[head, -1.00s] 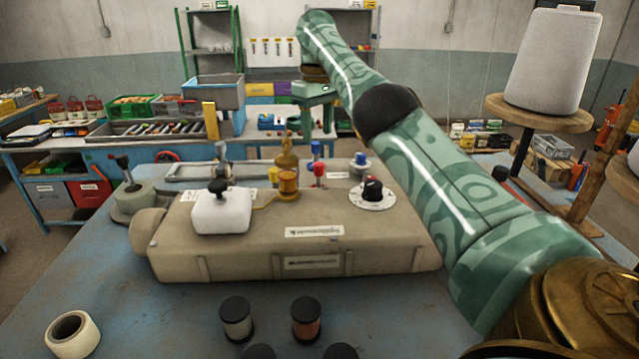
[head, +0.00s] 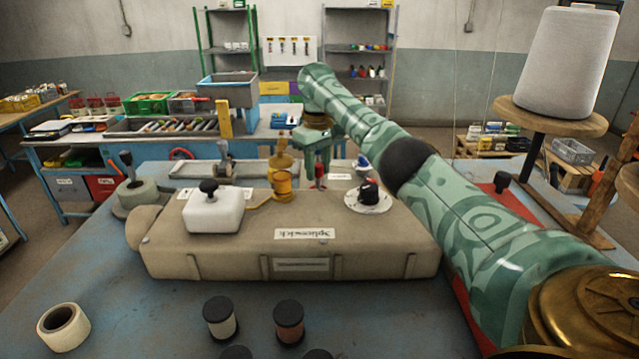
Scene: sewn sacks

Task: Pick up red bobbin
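A small red bobbin (head: 320,172) stands at the back of the beige sewing machine (head: 350,236), right of the yellow thread spool. Part of the red shows between and below the fingers. Whether the fingers press on it I cannot tell. My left gripper is not in view.
A blue-topped piece (head: 362,161) and a black knob on a white dial (head: 368,196) are right of the gripper. The yellow spool (head: 282,184) is close on its left.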

